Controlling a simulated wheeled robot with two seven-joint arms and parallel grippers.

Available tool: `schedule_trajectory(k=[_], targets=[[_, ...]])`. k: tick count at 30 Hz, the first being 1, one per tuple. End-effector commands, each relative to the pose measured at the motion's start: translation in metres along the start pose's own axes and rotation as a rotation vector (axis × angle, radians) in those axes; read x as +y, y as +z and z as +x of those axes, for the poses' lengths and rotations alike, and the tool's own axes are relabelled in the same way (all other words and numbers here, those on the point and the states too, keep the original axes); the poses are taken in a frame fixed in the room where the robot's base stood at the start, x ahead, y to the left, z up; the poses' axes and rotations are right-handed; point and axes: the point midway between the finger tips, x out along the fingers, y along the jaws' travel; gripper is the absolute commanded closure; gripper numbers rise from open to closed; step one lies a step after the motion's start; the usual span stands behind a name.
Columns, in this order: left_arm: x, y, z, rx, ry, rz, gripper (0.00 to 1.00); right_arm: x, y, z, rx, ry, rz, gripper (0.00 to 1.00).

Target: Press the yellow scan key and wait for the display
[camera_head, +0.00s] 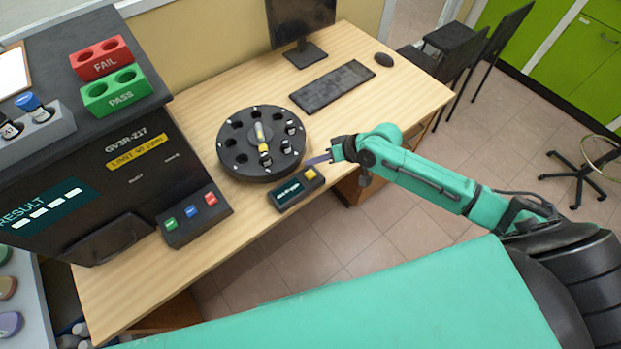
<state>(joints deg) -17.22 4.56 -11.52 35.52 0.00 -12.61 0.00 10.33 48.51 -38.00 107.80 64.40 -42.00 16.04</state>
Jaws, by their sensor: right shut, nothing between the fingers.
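The yellow scan key (310,174) sits on the right end of a small dark box at the front edge of the wooden desk. The box's display (287,192) is a dark teal panel with small light text, too small to read for sure. My right gripper (318,160) comes in from the right and is shut, with nothing in it. Its tips are just above and behind the yellow key in the picture; I cannot tell whether they touch it. My left gripper is not in view.
A black round carousel (235,160) with several vials stands behind the box. A keyboard (333,86), monitor and mouse (384,59) are farther back. A dark analyser (100,190) with a three-button panel (193,216) stands left. Bare desk lies at the front left.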

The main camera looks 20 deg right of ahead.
Motion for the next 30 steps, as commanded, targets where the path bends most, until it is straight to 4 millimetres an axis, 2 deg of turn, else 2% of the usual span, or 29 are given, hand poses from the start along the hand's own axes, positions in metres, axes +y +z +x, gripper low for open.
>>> schedule_trajectory(k=[1,7,30], targets=[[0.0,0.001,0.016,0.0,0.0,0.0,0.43,0.008,0.008,0.011,0.0,0.0,0.0,1.0],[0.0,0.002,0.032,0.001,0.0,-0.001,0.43,0.018,0.018,0.026,0.0,-0.001,0.0,1.0],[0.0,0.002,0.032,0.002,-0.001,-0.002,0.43,0.02,0.02,0.028,0.0,0.0,0.0,1.0]])
